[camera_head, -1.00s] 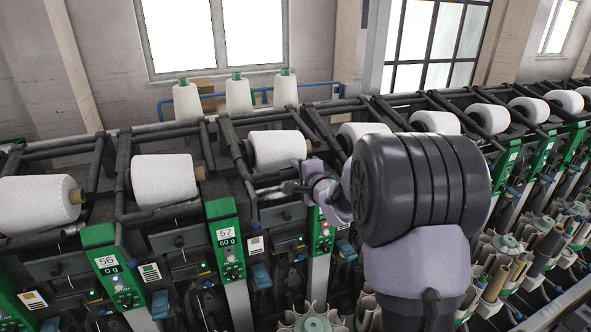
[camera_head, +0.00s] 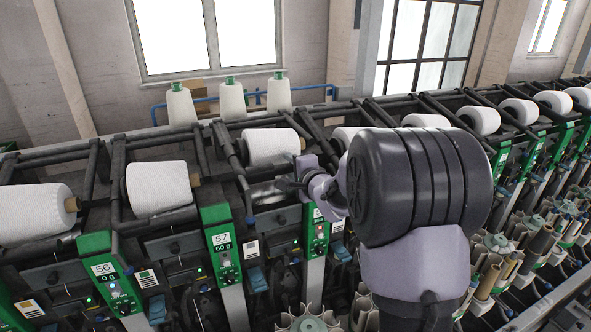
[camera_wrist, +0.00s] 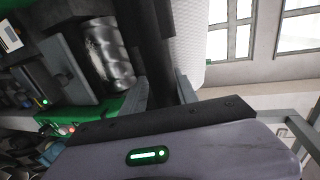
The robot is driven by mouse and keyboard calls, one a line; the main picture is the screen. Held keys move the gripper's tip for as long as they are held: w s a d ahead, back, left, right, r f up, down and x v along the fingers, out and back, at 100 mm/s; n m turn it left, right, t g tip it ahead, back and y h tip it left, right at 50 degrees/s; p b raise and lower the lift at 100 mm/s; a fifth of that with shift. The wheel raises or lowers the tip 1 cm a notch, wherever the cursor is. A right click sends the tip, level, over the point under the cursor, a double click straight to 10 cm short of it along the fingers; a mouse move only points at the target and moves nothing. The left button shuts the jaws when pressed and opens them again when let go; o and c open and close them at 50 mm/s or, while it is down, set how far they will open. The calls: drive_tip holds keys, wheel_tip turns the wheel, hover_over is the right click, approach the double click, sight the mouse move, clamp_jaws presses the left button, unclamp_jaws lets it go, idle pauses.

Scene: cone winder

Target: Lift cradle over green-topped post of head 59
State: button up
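The lifted cone's cradle shows as a dark bar (camera_wrist: 155,40) in the wrist view. The fingers of my gripper (camera_wrist: 162,88) lie on both sides of it and appear closed on it. In the head view my gripper (camera_head: 290,186) is at the lower right of a white cone (camera_head: 271,147), which sits raised above a shiny drum (camera_head: 268,192). The drum also shows in the wrist view (camera_wrist: 108,52). A green-topped post (camera_head: 317,238) stands just below my gripper; its number is not readable. No 59 is legible. My wrist hides part of this area.
Green plates marked 56 (camera_head: 104,268) and 57 (camera_head: 222,238) stand left of my gripper. Neighbouring white cones (camera_head: 158,188) rest lower in their frames. Several cones continue to the right. Three cones (camera_head: 231,98) stand behind the machine, by a blue rail.

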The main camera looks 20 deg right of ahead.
drive_tip(key=v, duration=1.7)
drive_tip(key=shift+s, duration=0.15)
drive_tip(key=shift+r, duration=0.1)
drive_tip(key=s+a+f+n+g+h+b, duration=0.1)
drive_tip(key=s+a+f+n+g+b, duration=0.2)
drive_tip(key=s+f+b, duration=0.45)
drive_tip(key=s+a+f+n+g+h+b, duration=0.2)
drive_tip(key=s+a+f+n+b, duration=0.15)
drive_tip(key=f+b, duration=0.6)
drive_tip(key=s+a+f+n+g+y+b, duration=0.4)
drive_tip(key=s+a+f+n+b, duration=0.3)
drive_tip(key=s+a+f, duration=0.4)
drive_tip(key=s+y, duration=0.1)
drive_tip(key=s, duration=0.2)
drive_tip(key=shift+a+f+g, duration=0.3)
drive_tip(key=shift+f, duration=0.1)
